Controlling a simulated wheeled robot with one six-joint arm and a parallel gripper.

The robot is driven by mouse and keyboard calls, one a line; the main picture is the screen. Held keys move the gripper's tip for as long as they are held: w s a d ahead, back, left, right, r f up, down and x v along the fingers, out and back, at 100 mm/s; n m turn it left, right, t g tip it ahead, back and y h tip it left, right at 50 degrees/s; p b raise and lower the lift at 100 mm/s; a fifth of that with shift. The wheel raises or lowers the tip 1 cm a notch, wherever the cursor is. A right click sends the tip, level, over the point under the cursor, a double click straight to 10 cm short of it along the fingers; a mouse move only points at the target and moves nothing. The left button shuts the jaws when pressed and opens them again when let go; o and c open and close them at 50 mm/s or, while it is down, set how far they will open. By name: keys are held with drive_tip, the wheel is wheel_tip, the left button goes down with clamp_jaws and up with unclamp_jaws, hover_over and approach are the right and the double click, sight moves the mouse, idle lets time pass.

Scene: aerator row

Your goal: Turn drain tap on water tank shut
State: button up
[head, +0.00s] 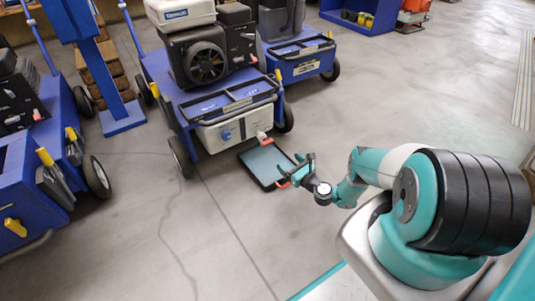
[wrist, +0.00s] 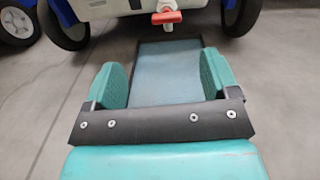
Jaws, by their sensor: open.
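The water tank (head: 236,127) is the white box low on the front of the middle blue wheeled machine. Its drain tap (head: 263,138) has a red-orange handle and sits at the tank's lower right. In the wrist view the tap (wrist: 166,17) shows at the top centre, with its handle lying crosswise over a white spout. My gripper (head: 294,171) is open and empty, in front of the tap and apart from it. In the wrist view its two teal fingers (wrist: 160,82) are spread wide, with the tap beyond them.
A dark flat tray (head: 272,185) lies on the floor below the tap, under my gripper. The machine's black wheels (head: 182,157) stand on both sides of the tank. Other blue machines stand at left and behind.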

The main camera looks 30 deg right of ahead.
sight(268, 143)
drive_tip(key=shift+m+h, duration=0.5)
drive_tip(key=shift+m, duration=0.1)
drive_tip(key=w+b, duration=0.5)
drive_tip(key=w+f+b, duration=0.1)
drive_tip(key=w+b, duration=0.4)
drive_tip(key=b, duration=0.1)
drive_tip(key=w+f+b, duration=0.1)
drive_tip(key=w+b, duration=0.4)
drive_tip(key=shift+a, duration=0.2)
drive_tip(key=shift+w+r+b, duration=0.1)
drive_tip(key=shift+w+b, duration=0.25)
drive_tip(key=shift+w, duration=0.15)
drive_tip(key=c, duration=0.9)
